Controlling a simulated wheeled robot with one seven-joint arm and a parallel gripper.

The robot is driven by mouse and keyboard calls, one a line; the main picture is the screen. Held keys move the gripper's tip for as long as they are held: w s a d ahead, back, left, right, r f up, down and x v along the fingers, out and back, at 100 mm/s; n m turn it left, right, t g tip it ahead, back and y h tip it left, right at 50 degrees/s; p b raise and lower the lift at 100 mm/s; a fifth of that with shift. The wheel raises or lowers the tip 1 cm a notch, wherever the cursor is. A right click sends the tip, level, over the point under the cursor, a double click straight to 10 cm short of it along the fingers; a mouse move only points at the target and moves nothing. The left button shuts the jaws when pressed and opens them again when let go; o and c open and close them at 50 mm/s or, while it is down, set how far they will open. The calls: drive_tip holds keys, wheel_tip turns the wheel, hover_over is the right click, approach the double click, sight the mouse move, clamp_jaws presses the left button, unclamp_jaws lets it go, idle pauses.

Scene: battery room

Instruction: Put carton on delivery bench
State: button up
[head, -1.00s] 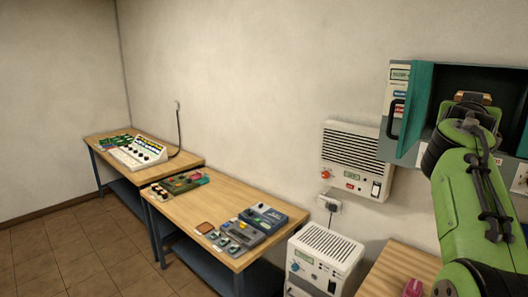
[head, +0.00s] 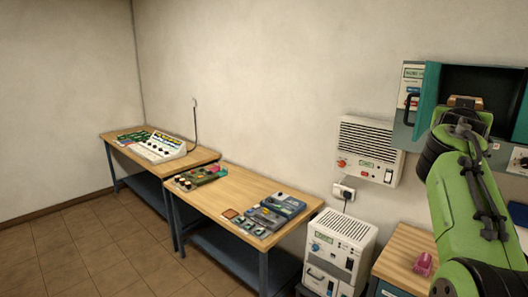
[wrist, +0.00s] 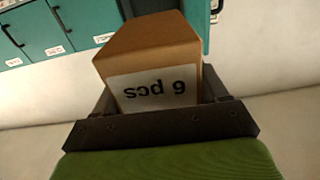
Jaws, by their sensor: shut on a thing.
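The carton (wrist: 150,58) is a brown box with a white label reading "6 pcs", upside down in the wrist view. My gripper (wrist: 160,100) is shut on it, with dark jaws on both sides. In the head view only a small brown bit of the carton (head: 464,101) shows above my gripper (head: 461,114), in front of the open wall cabinet. Two wooden-topped benches stand along the wall: a nearer one (head: 225,192) and a farther one (head: 128,133). Which is the delivery bench I cannot tell. The carton is apart from both.
The nearer bench carries devices (head: 270,213) at its right end and a circuit board (head: 200,177) at its left. A mixer-like console (head: 160,149) is on the farther one. A white power unit (head: 340,245) stands right of the benches. The teal cabinet (head: 428,92) hangs at right. Tiled floor (head: 100,240) is clear at left.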

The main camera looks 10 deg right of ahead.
drive_tip(key=w+a+f+n+t+y+b, duration=0.15)
drive_tip(key=w+a+f, duration=0.3)
drive_tip(key=f, duration=0.45)
drive_tip(key=w+a+f+n+t+y+b, duration=0.1)
drive_tip(key=w+a+f+n+y, duration=0.25)
drive_tip(key=f, duration=0.55)
drive_tip(key=w+a+f+t+y+b, duration=0.15)
drive_tip(key=w+a+f, duration=0.25)
drive_tip(key=w+f, duration=0.4)
drive_tip(key=s+a+f+n+t+y+b, duration=0.1)
drive_tip(key=s+a+f, duration=0.4)
drive_tip(key=a+f, duration=0.6)
drive_tip(key=s+a+f+n+t+y+b, duration=0.1)
drive_tip(key=s+a+f+n+y, duration=0.3)
drive_tip(key=a+f, duration=0.7)
drive_tip(key=shift+s+a+f+y+b, duration=0.4)
drive_tip(key=shift+s+a+y+b, duration=0.35)
drive_tip(key=shift+y, duration=0.5)
